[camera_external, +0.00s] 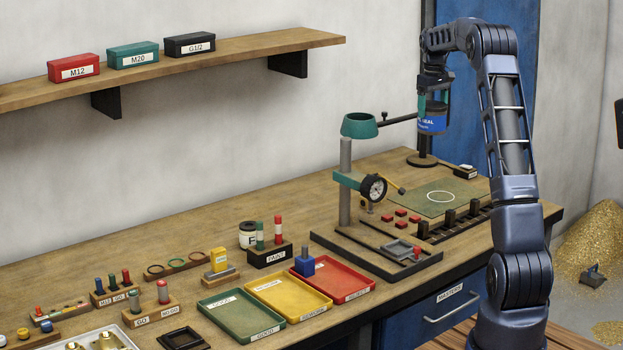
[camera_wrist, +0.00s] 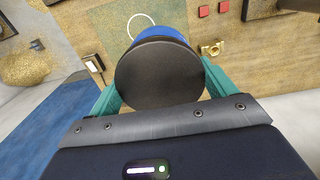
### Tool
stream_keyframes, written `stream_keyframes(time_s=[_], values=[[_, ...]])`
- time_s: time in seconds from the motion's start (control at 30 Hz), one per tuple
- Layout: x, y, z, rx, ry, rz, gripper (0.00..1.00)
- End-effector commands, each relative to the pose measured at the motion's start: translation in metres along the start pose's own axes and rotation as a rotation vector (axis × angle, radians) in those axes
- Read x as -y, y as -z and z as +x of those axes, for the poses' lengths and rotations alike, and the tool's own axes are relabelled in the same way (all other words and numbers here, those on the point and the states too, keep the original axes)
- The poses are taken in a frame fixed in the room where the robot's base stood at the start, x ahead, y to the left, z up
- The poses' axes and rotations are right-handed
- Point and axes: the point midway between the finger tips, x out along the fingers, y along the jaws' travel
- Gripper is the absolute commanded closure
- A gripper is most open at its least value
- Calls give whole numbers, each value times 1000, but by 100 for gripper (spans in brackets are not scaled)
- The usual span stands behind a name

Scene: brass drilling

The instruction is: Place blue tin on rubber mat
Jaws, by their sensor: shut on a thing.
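My gripper (camera_external: 434,100) is shut on the blue tin (camera_external: 433,122), high above the back right of the bench. In the wrist view the tin (camera_wrist: 158,72) shows its dark round end between the teal fingers of my gripper (camera_wrist: 160,85). The rubber mat (camera_external: 450,205) is a flat green sheet with a white ring on it, lying on the bench below the tin. Part of the mat (camera_wrist: 118,22) and its ring show beyond the tin in the wrist view. The tin hides some of the mat there.
A gauge stand (camera_external: 345,190) with a teal ring and dial stands left of the mat. Several red blocks and a slotted dark rack (camera_external: 455,222) lie in front of the mat. A black-based post (camera_external: 421,160) stands behind it. Green, yellow and red trays (camera_external: 338,296) are at front left.

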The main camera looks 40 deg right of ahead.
Motion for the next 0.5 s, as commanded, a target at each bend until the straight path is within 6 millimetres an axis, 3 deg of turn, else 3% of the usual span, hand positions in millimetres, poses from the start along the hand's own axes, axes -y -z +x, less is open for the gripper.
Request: stream_keyframes(time_s=[0.37, 0.5], values=[[0, 0, 52, 0, 0, 0, 54], [0, -1, 81, 2, 2, 1, 54]])
